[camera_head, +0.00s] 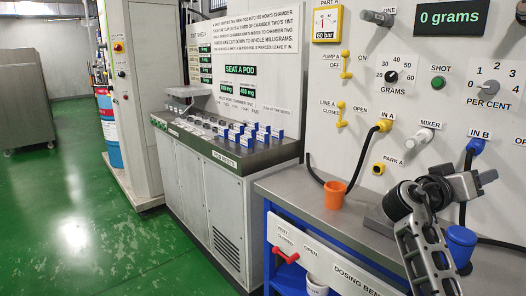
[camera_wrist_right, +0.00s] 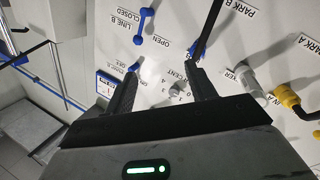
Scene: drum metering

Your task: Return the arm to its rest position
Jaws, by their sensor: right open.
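My right arm comes in at the lower right of the head view. My right gripper (camera_head: 462,184) is in front of the dosing panel, above the bench and near the blue cup. In the right wrist view its two dark fingers (camera_wrist_right: 165,72) are spread, with nothing between them but the panel behind. It is apart from the knobs as far as I can see. The blue IN B plug (camera_head: 475,146) sits just above the gripper in the head view. My left gripper is not in view.
An orange cup (camera_head: 335,194) and a blue cup (camera_head: 461,244) stand on the dosing bench (camera_head: 300,188). The yellow IN A plug (camera_head: 383,126) has a black hose hanging from it. A pod bench (camera_head: 225,151) with several pods stands left; green floor (camera_head: 60,220) is clear.

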